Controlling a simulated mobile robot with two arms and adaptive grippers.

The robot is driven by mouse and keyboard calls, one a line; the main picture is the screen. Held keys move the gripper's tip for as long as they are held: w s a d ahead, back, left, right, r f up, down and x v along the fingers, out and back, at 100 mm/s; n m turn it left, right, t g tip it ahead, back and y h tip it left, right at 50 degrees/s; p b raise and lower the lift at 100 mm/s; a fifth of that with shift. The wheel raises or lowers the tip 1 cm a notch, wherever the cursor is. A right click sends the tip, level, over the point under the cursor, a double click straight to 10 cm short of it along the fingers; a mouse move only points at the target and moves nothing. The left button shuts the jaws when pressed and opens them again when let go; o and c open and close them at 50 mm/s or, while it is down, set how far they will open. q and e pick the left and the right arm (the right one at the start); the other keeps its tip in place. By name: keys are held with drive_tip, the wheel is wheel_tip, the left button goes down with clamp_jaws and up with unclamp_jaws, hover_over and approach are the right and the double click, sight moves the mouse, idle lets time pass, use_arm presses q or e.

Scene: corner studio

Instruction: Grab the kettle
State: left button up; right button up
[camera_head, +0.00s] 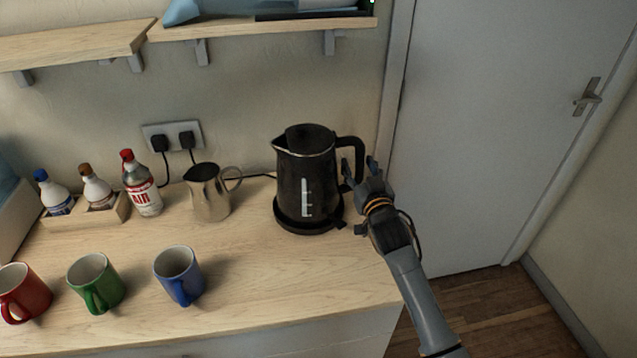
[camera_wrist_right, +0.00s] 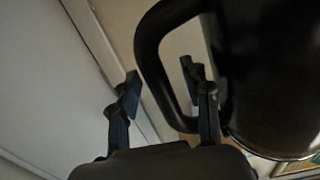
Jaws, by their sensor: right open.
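A black kettle (camera_head: 307,178) stands upright on its dark base (camera_head: 308,222) near the counter's right end, its handle on the right side. My right gripper (camera_head: 359,172) is open at the kettle's handle (camera_head: 357,153). In the right wrist view, the kettle body (camera_wrist_right: 270,75) fills the right side and the handle (camera_wrist_right: 150,62) curves down between the open fingers of my right gripper (camera_wrist_right: 160,92). One finger is on the outer side of the handle, the other overlaps the gap between handle and body. I cannot tell whether they touch it. My left gripper is out of view.
A metal pitcher (camera_head: 208,194) stands left of the kettle. Red (camera_head: 22,293), green (camera_head: 96,283) and blue (camera_head: 179,275) mugs stand at the front left. Several bottles and wall sockets (camera_head: 173,135) are behind. A door (camera_head: 490,120) is at the right; shelves hang above.

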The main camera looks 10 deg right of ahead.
clamp_jaws()
drive_tip(key=shift+r, duration=0.3)
drive_tip(key=shift+w, duration=0.15)
drive_tip(key=shift+r, duration=0.1)
